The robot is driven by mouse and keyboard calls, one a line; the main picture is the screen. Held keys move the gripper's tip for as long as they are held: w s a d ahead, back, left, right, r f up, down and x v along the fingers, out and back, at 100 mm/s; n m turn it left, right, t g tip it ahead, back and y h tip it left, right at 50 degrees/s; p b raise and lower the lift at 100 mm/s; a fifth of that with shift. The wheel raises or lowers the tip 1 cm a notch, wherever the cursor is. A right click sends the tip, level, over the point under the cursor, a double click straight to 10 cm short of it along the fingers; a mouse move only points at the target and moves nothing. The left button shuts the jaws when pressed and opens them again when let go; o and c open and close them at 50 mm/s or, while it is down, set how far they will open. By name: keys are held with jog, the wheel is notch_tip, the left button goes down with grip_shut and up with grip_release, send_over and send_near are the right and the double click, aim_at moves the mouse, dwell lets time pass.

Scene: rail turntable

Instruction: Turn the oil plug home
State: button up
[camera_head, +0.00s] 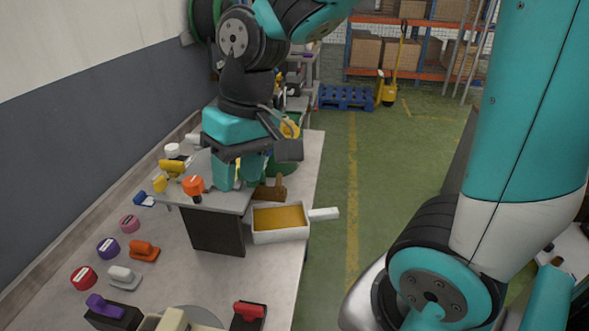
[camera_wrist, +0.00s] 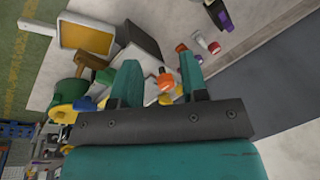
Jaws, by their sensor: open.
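My gripper (camera_head: 237,182) points down over the grey-topped block (camera_head: 219,203) on the bench, its two teal fingers apart. In the wrist view my gripper (camera_wrist: 160,68) is open, with no object clearly held. An orange knob (camera_head: 193,184) stands at the block's left front corner, left of the fingers. It also shows between the fingers in the wrist view (camera_wrist: 165,82), farther off. A yellow fitting (camera_head: 172,167) is behind it. I cannot tell which piece is the oil plug; the spot under my fingers is partly hidden.
A white pan (camera_head: 282,237) with amber contents and a handle sits right of the block, by the bench edge. A brown piece (camera_head: 271,191) is behind it. Red (camera_head: 84,277), purple (camera_head: 108,247) and pink (camera_head: 130,223) round caps line the left. Green floor (camera_head: 338,190) is clear on the right.

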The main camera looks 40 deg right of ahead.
jog(key=w+d+r+m+h+p, duration=0.1)
jog(key=w+d+m+h+p, duration=0.1)
jog(key=w+d+m, duration=0.55)
jog(key=m+p, duration=0.1)
jog(key=m, duration=0.2)
send_near(278, 180)
jog(key=shift+n+g+h, duration=0.25)
jog(key=shift+g+h, duration=0.05)
jog(key=f+p, duration=0.1)
jog(key=f, duration=0.2)
jog(key=f+p, duration=0.1)
jog(key=f, duration=0.2)
jog(key=f+p, duration=0.2)
jog(key=f, duration=0.2)
jog(key=shift+w+a+f, duration=0.1)
jog(key=shift+w+a, duration=0.05)
jog(key=shift+a, duration=0.1)
grip_shut()
